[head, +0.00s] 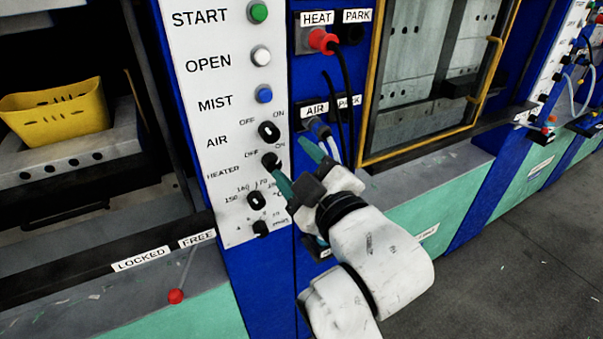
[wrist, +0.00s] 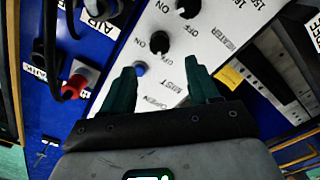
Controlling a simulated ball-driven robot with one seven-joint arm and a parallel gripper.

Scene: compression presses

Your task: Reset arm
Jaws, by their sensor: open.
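My gripper (head: 294,168) is in front of the white control panel (head: 190,130) in the head view, with its two teal fingers spread apart. Nothing shows between them. One fingertip lies in the picture close to the heater knob (head: 271,161); I cannot tell whether it touches. In the wrist view my gripper (wrist: 168,78) is also open, with the panel beyond it. The black air knob (wrist: 160,42) and the heater knob (wrist: 188,8) show ahead of the fingers. The blue mist button (wrist: 140,69) shows between the fingers.
A red HEAT plug (head: 322,40) with a black cable sits above my gripper, and AIR hoses (head: 330,140) hang close beside it. A yellow basket (head: 58,112) stands in the left press. A red-tipped lever (head: 176,296) is at lower left. Open floor (head: 500,260) lies at right.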

